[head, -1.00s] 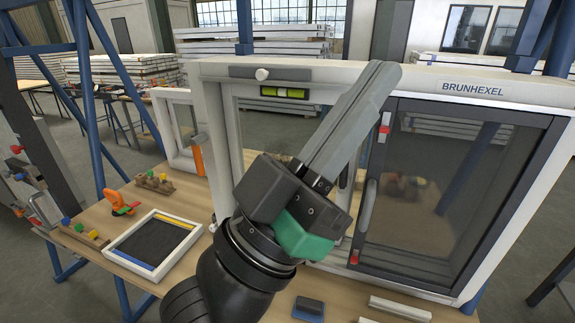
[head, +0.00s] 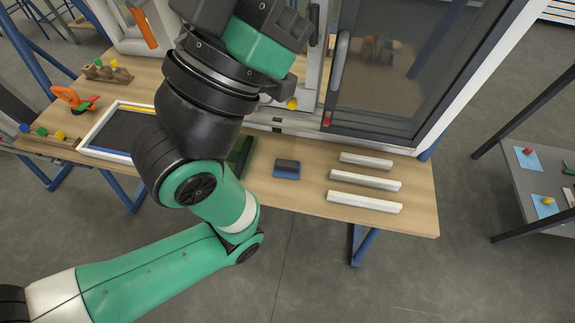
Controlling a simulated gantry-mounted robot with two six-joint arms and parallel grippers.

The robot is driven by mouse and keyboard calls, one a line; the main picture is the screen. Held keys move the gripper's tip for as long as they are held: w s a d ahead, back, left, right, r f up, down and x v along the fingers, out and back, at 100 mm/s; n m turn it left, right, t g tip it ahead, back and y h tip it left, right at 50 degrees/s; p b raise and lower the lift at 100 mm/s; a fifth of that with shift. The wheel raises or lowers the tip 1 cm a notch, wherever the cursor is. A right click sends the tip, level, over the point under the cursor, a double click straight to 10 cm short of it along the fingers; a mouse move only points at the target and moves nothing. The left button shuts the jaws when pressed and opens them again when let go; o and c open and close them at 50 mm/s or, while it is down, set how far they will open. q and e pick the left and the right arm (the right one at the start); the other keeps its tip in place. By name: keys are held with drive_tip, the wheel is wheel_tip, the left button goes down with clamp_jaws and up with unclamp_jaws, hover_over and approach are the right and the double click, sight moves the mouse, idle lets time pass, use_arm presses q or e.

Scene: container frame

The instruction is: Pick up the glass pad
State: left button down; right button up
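A small dark pad with a blue base (head: 287,168) lies flat near the front edge of the wooden bench; it may be the glass pad, but I cannot tell for sure. My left arm comes in from the lower left and reaches up over the bench. The body of my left gripper (head: 262,40) is at the top edge, above and behind the pad and apart from it. Its fingers are out of frame. My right gripper is not in view.
Several white strips (head: 365,180) lie right of the pad. A large window frame (head: 400,142) stands behind. A green object (head: 240,157) is partly hidden by my arm.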

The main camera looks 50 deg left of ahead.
use_arm(q)
unclamp_jaws()
idle(0.5)
